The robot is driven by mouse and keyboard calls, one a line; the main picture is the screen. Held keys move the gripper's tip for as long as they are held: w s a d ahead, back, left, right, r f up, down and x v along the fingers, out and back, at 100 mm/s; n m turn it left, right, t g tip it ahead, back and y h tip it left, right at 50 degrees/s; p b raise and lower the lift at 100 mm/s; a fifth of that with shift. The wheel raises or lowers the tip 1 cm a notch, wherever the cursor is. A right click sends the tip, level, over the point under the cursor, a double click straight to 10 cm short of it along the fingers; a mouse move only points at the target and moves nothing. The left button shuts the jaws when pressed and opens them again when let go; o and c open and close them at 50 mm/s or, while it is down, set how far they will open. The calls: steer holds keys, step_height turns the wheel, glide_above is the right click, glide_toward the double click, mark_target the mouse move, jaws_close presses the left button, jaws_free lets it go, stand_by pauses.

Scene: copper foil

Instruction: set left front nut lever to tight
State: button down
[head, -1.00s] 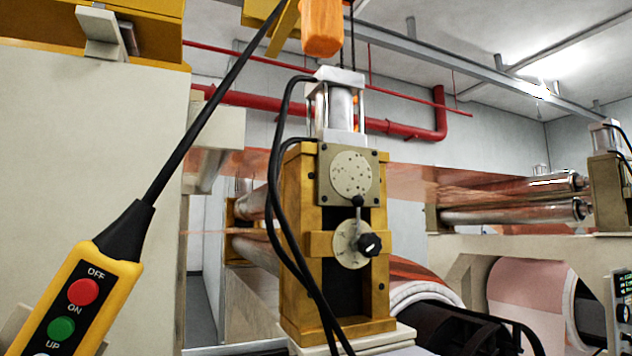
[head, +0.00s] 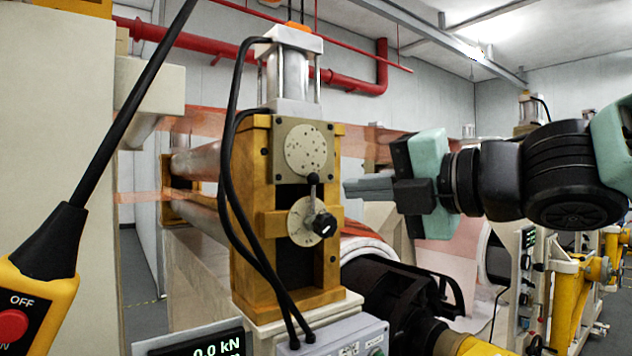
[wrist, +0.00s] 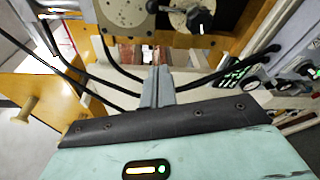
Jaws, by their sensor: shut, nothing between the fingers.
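The nut lever (head: 314,192) is a short dark stem with a black ball end, standing upright from a pale round dial (head: 297,228) on the front of a yellow roll stand (head: 256,225). A black knob (head: 325,224) sits at the lever's pivot. In the wrist view the knob (wrist: 200,18) and the ball end are at the top edge. My gripper (head: 348,187) is shut and empty, just right of the lever in the head view and apart from it. Its fingers (wrist: 160,73) point toward the stand in the wrist view. Markings on the dial are too small to read.
A speckled disc (head: 306,150) is above the lever. Black hoses (head: 230,190) hang down the stand's left side. A yellow pendant (head: 35,300) hangs at the left. Below are a grey control box (head: 345,338) and a black motor-like part (head: 395,300).

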mark_target(313, 201)
steer(key=shift+w+a+r+p, duration=0.1)
steer(key=shift+w+a+p, duration=0.8)
steer(key=shift+w, duration=0.8)
steer(key=shift+w+a+r+p, duration=0.1)
steer(key=shift+w+a+p, duration=0.75)
steer(key=shift+w, duration=0.8)
steer(key=shift+w+a+p, duration=0.85)
steer(key=shift+w+a, duration=0.05)
steer(key=shift+w, duration=0.8)
steer(key=shift+w+f+b, duration=0.1)
steer(key=shift+b, duration=0.2)
